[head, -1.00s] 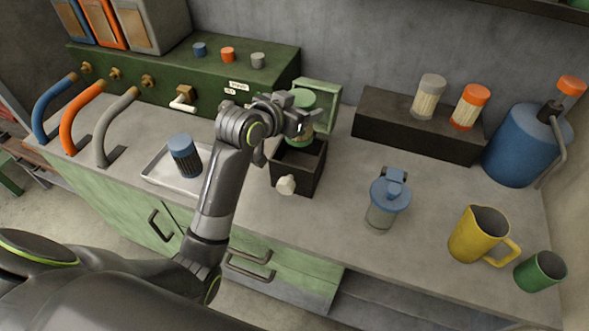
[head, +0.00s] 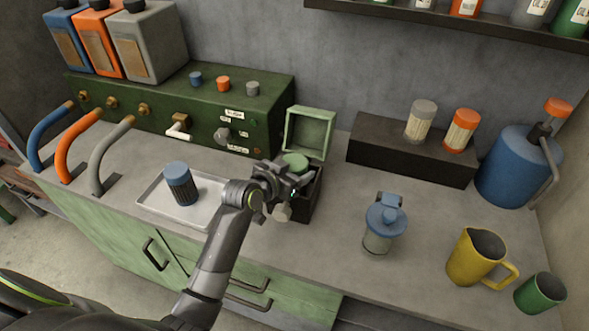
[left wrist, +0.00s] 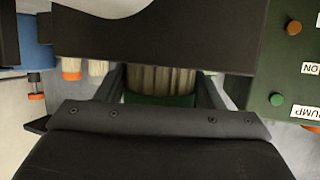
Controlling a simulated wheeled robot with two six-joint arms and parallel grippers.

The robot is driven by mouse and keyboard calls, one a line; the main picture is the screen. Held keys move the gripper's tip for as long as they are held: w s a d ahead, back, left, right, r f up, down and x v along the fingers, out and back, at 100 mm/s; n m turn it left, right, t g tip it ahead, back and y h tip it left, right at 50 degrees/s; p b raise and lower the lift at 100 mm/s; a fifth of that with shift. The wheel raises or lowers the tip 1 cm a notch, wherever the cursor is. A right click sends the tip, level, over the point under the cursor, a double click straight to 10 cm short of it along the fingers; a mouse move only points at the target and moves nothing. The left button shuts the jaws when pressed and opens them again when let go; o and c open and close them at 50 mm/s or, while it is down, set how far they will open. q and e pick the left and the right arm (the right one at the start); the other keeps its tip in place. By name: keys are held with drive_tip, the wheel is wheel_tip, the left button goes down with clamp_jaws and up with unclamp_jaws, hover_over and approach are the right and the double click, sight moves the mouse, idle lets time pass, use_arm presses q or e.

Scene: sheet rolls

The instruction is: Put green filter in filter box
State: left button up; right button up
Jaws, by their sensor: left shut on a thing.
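My left gripper (head: 282,186) is shut on the green filter (head: 296,162), whose green cap shows at the opening of the dark filter box (head: 311,196). The box's green lid (head: 310,113) stands open behind it. In the left wrist view the filter's pale pleated body (left wrist: 160,79) and green end sit between my left fingers (left wrist: 162,92). A dark wall of the box (left wrist: 150,45) hides the filter's far end, so how deep it sits cannot be told. My right gripper is not in view.
A tray (head: 150,201) with a blue-capped filter (head: 180,183) lies left of the box. A blue-lidded jar (head: 382,226), yellow jug (head: 474,256) and green cup (head: 540,292) stand to the right. The green control panel (head: 180,110) is behind. Counter between box and jar is clear.

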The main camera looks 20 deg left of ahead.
use_arm(q)
drive_tip(key=o, duration=1)
drive_tip(key=shift+f, duration=0.1)
drive_tip(key=shift+o, duration=0.8)
drive_tip(key=shift+a+f, duration=0.1)
drive_tip(key=shift+a, duration=0.05)
drive_tip(key=shift+r, duration=0.25)
drive_tip(key=v, duration=1.2)
drive_tip(key=shift+b, duration=0.35)
